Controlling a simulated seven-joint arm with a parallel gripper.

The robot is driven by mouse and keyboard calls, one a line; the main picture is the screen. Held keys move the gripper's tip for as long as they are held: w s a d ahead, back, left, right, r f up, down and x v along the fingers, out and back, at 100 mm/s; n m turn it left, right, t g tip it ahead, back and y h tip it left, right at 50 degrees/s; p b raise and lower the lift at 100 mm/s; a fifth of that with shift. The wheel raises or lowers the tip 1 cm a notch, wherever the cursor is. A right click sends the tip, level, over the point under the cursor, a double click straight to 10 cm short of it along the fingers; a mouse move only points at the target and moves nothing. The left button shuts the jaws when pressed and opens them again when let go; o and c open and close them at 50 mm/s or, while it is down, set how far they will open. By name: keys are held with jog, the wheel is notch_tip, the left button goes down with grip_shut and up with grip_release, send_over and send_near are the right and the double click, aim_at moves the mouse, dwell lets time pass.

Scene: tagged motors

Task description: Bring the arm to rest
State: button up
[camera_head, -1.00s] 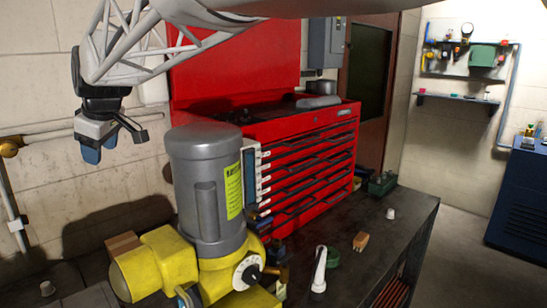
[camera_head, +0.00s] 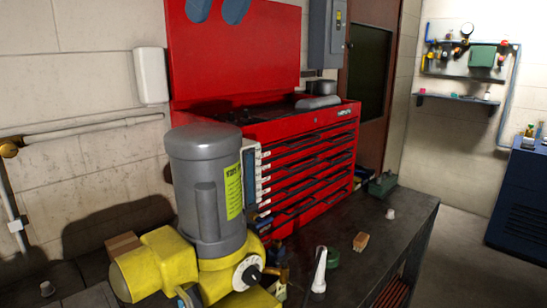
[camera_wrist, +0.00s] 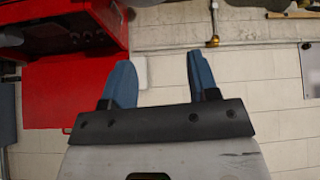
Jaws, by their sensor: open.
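My gripper (camera_head: 217,8) shows only as two blue fingertips at the top edge of the head view, in front of the red toolbox lid. The rest of the arm is out of that view. In the wrist view my gripper (camera_wrist: 160,82) is open, its two blue fingers spread with nothing between them. A grey motor on a yellow housing (camera_head: 160,262) stands upright on the dark workbench (camera_head: 385,250), below and apart from the gripper.
A red tool chest (camera_head: 310,160) with its lid up stands behind the motor. A white box (camera_head: 151,75) and pipes are on the wall. Small items lie on the bench, including a wooden block (camera_head: 361,241) and a white cup (camera_head: 390,214). A blue cabinet (camera_head: 520,200) stands at the right.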

jog(key=s+d+f+m+h, duration=0.1)
jog(key=d+f+m+h, duration=0.15)
jog(key=d+f, duration=0.75)
jog(key=s+d+f+m+h, duration=0.1)
jog(key=d+f+m, duration=0.4)
jog(key=f, duration=0.8)
jog(key=s+d+f+m, duration=0.1)
jog(key=s+d+f, duration=0.2)
jog(key=f, duration=0.4)
jog(key=s+d+f+m+g+h, duration=0.1)
jog(key=s+d+f, duration=0.2)
jog(key=f, duration=0.5)
jog(key=s+d+f+m+g, duration=0.1)
jog(key=s+d+f, duration=0.2)
jog(key=d+f, duration=0.2)
notch_tip(320, 180, down, 3)
jog(key=shift+s+r, duration=0.1)
jog(key=shift+s, duration=0.1)
